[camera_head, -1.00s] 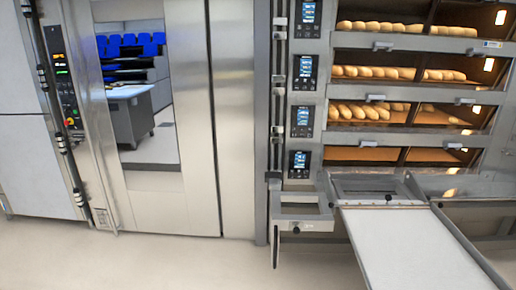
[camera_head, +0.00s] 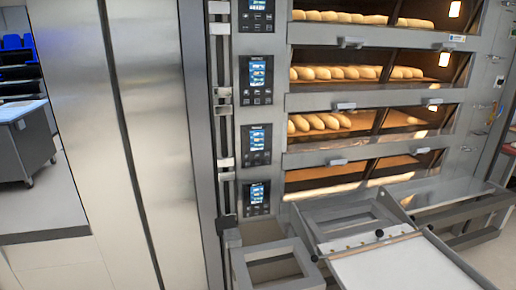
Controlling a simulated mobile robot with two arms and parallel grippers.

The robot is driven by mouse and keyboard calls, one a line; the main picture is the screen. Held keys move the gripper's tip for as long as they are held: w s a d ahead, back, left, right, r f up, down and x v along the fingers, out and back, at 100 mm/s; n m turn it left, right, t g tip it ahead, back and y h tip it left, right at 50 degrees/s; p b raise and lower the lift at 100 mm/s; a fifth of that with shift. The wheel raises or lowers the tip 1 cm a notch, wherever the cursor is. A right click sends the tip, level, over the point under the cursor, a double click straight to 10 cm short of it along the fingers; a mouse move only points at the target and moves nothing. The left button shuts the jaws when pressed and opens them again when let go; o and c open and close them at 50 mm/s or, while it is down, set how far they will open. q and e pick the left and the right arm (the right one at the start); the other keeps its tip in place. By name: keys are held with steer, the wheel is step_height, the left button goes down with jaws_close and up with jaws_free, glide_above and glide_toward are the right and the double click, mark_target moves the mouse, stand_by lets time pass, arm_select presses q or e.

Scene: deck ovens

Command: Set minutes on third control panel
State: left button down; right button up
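Several control panels are stacked in a column left of the oven doors in the head view. The third control panel from the top (camera_head: 256,145) is black with a lit bluish screen and small buttons below it. The second panel (camera_head: 256,80) is above it, and the top panel (camera_head: 256,16) is partly cut by the upper edge. The lowest panel (camera_head: 257,197) is below it. The minutes on the screens are too small to read. Neither of my grippers is in view.
Deck ovens (camera_head: 388,74) with loaves stand right of the panels; the lowest deck looks empty. A loader with a white belt (camera_head: 400,265) and a metal frame (camera_head: 272,270) jut out in front below. A tall steel cabinet (camera_head: 105,130) stands left.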

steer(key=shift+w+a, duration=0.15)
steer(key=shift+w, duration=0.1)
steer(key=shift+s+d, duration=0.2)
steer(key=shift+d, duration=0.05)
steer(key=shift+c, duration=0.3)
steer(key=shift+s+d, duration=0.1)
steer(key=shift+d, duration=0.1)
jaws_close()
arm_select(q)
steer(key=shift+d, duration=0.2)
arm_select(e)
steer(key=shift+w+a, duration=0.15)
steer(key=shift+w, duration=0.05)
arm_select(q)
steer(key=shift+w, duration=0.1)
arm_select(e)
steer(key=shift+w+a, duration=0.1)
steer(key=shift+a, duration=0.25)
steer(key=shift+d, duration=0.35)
